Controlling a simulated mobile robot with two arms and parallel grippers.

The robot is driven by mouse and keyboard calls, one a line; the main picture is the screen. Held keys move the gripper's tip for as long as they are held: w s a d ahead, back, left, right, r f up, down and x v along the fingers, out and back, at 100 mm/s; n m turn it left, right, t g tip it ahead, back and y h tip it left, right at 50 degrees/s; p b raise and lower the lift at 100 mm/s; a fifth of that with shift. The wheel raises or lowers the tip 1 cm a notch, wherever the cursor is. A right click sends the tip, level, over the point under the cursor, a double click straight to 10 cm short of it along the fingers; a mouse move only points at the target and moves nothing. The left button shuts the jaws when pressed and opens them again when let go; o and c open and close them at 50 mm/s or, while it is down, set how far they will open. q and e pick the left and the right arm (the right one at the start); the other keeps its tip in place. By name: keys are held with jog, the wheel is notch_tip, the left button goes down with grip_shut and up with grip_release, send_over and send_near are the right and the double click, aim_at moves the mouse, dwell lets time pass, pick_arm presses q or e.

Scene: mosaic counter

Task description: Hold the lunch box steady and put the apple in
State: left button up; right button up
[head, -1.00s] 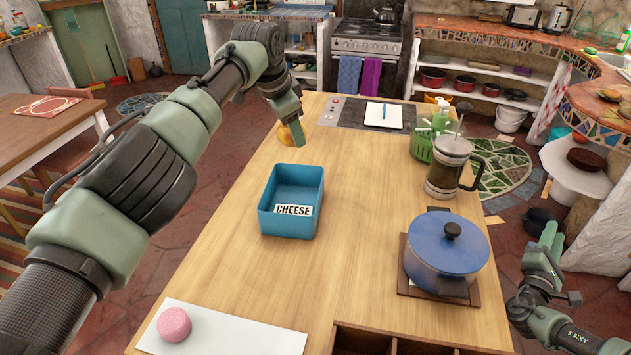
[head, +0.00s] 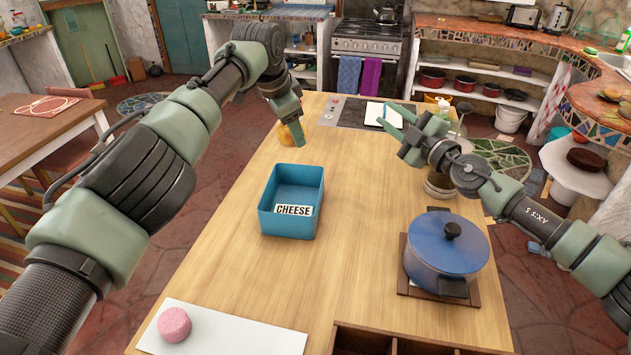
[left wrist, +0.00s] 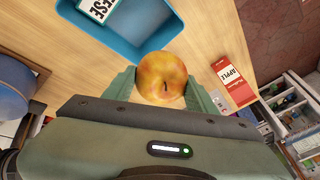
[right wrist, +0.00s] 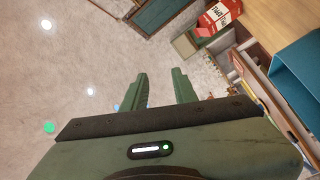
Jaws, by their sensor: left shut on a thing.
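The yellow-orange apple (head: 285,136) is beyond the box's far side. My left gripper (head: 298,138) is shut on the apple (left wrist: 163,78), which sits between its fingers in the left wrist view. I cannot tell whether the apple touches the counter. My right gripper (head: 386,113) is open and empty, raised over the counter's far right, apart from the box.
A blue pot (head: 440,262) stands on a trivet at the right, with the French press (head: 440,187) partly behind my right arm. A pink round thing (head: 174,324) lies on a white board at the front left. Counter around the box is clear. A red carton (left wrist: 233,82) shows near the apple.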

aim_at(285, 217)
jog(key=s+a+f+m+g+y, duration=0.1)
jog(key=s+a+f+g+y, duration=0.2)
jog(key=s+a+g, duration=0.5)
jog(key=s+a+f+m+g+y, duration=0.15)
jog(key=s+a+f+g, duration=0.35)
jog(key=a, duration=0.5)
jog(key=shift+n+g, duration=0.35)
jog(key=shift+g, duration=0.05)
jog(key=a+f, duration=0.2)
jog(key=f, duration=0.1)
jog(key=a+f, duration=0.2)
jog(key=f, duration=0.1)
jog(key=w+a+f, duration=0.1)
jog(key=a+f, duration=0.1)
jog(key=f, duration=0.1)
jog(key=shift+a+f, duration=0.3)
jog(key=shift+a, duration=0.1)
jog(key=shift+a+y, duration=0.15)
jog(key=shift+y, duration=0.1)
grip_shut()
